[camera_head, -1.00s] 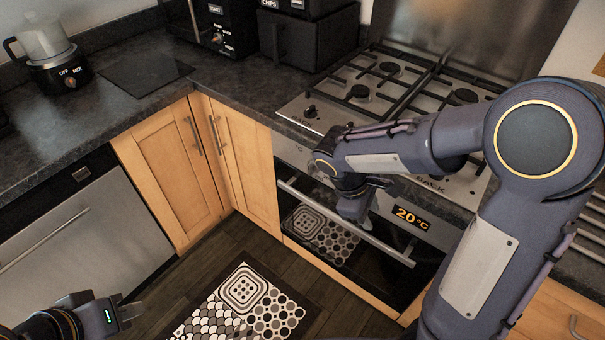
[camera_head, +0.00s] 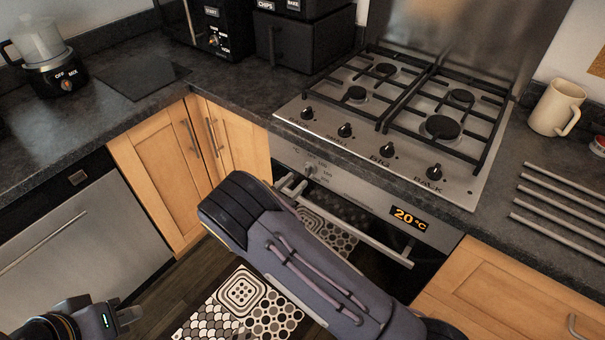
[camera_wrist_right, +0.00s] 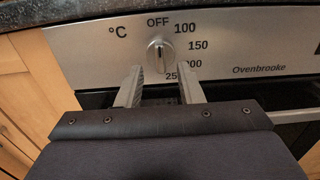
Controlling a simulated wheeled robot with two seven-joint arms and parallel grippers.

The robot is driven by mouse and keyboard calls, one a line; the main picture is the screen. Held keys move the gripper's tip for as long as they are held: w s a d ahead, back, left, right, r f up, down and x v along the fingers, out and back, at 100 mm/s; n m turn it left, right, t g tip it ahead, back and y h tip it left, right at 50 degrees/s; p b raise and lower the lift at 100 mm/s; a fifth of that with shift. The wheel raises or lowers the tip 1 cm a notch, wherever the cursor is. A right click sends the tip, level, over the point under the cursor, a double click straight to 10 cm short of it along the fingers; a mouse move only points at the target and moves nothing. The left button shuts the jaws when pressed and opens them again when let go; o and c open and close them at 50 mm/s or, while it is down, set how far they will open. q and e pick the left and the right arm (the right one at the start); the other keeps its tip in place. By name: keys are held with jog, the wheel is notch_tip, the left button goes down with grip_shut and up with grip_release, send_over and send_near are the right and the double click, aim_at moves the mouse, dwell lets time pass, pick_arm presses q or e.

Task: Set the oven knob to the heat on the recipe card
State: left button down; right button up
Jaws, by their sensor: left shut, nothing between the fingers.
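The oven knob (camera_head: 310,170) is on the steel oven panel. In the right wrist view, the knob (camera_wrist_right: 160,54) has its mark pointing up towards OFF, with 100, 150, 200 and a partly covered 250 running down its right side. My right gripper (camera_wrist_right: 161,72) is open, its two fingers apart just below and in front of the knob, with nothing between them. In the head view, my right forearm hides most of that gripper. The oven display (camera_head: 409,217) reads 20 °C. My left gripper (camera_head: 128,314) is shut and empty, low at the left. I cannot make out a recipe card.
The oven handle (camera_head: 345,220) runs just below the panel. Above are the gas hob (camera_head: 395,110) and its row of knobs (camera_head: 388,150). A mug (camera_head: 556,108) stands on the right counter. A patterned mat (camera_head: 245,300) lies on the floor.

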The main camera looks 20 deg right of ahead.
aim_at(306, 172)
jog(key=shift+x, duration=2.2)
grip_shut()
